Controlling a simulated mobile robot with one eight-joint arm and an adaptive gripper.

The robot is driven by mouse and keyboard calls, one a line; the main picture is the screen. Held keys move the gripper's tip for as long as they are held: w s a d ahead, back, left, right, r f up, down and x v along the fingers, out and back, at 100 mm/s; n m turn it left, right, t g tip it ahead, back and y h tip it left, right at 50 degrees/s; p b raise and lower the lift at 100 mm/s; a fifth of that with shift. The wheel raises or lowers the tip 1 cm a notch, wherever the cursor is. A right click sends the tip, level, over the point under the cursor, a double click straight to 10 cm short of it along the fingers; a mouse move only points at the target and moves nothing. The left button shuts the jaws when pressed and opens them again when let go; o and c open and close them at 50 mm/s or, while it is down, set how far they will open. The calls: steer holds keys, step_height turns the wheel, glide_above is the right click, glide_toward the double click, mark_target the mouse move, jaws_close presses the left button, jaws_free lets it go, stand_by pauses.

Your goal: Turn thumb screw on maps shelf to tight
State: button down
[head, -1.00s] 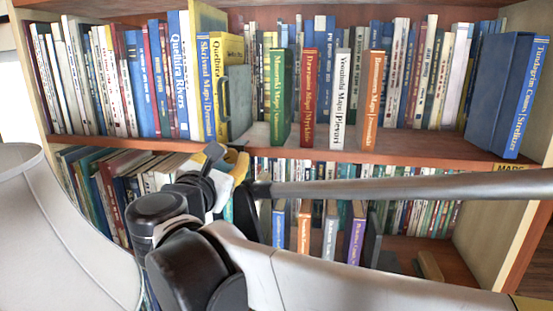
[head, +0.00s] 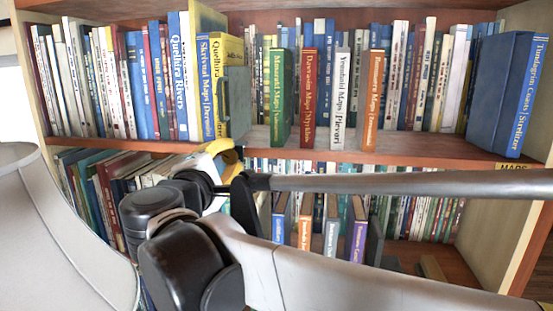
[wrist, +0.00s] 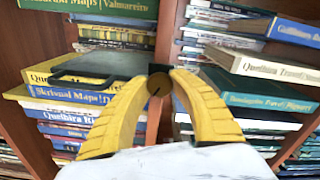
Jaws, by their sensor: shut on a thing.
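In the wrist view, the thumb screw (wrist: 158,85) is a dark round knob with a thin mark on its face. It sits on the brown shelf upright (wrist: 160,55). My gripper (wrist: 160,70), with two yellow fingers, is shut on the knob, one finger at each side. In the head view, my gripper's yellow part (head: 223,149) shows at the front edge of the maps shelf (head: 420,148), below the grey bookend (head: 238,105). The knob is hidden there behind my arm.
A yellow "MAPS" label (head: 512,166) is at the shelf's right end. A pale lampshade (head: 60,230) stands close at the left.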

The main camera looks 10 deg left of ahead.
steer(key=m, duration=0.5)
steer(key=shift+m+b, duration=0.3)
steer(key=shift+b, duration=0.05)
steer(key=m, duration=0.5)
steer(key=shift+r, duration=0.1)
steer(key=shift+m, duration=0.4)
steer(key=c, duration=1.1)
jaws_free()
steer(key=s, duration=1.2)
steer(key=shift+a, duration=0.45)
